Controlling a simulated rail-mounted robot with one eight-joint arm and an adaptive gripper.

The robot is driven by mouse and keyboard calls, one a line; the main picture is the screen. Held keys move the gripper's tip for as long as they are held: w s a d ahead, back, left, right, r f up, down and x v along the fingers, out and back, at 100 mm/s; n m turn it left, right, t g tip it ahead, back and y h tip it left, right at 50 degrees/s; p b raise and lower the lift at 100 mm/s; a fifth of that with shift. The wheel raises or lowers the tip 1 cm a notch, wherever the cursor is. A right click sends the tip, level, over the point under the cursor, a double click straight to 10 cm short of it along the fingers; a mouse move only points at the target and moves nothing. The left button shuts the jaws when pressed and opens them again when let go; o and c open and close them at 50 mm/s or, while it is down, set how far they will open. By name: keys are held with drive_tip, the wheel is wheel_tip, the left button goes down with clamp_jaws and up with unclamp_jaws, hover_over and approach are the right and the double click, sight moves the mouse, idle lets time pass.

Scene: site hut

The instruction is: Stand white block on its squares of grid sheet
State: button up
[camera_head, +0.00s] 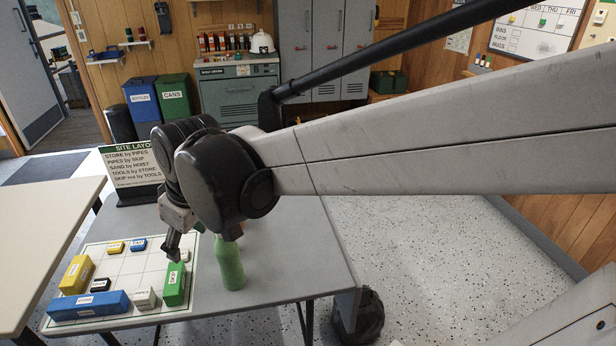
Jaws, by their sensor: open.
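The white block (145,299) stands near the front edge of the grid sheet (130,265), between the long blue block (88,306) and the green block (175,287). Its label is too small to read. My gripper (173,255) is open and points down above the right part of the sheet, just behind the green block. A small pale item (185,256) shows close beside the fingertips; I cannot tell what it is or whether they touch it.
A yellow block (76,274), black block (100,285), small yellow block (115,247) and small blue block (139,244) also sit on the sheet. A green bottle (230,265) stands right of it. A layout sign (133,168) stands behind. The table's right side is clear.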

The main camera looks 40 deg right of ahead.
drive_tip(key=s+d+m+t, duration=0.1)
drive_tip(key=s+d+m, duration=0.1)
drive_tip(key=s, duration=0.3)
drive_tip(key=s+d+m+t+h, duration=0.1)
drive_tip(key=s+d+m+t, duration=0.1)
drive_tip(key=s, duration=0.4)
drive_tip(key=shift+s+d+r+m, duration=0.15)
drive_tip(key=shift+d+m, duration=0.65)
drive_tip(key=shift+d, duration=0.15)
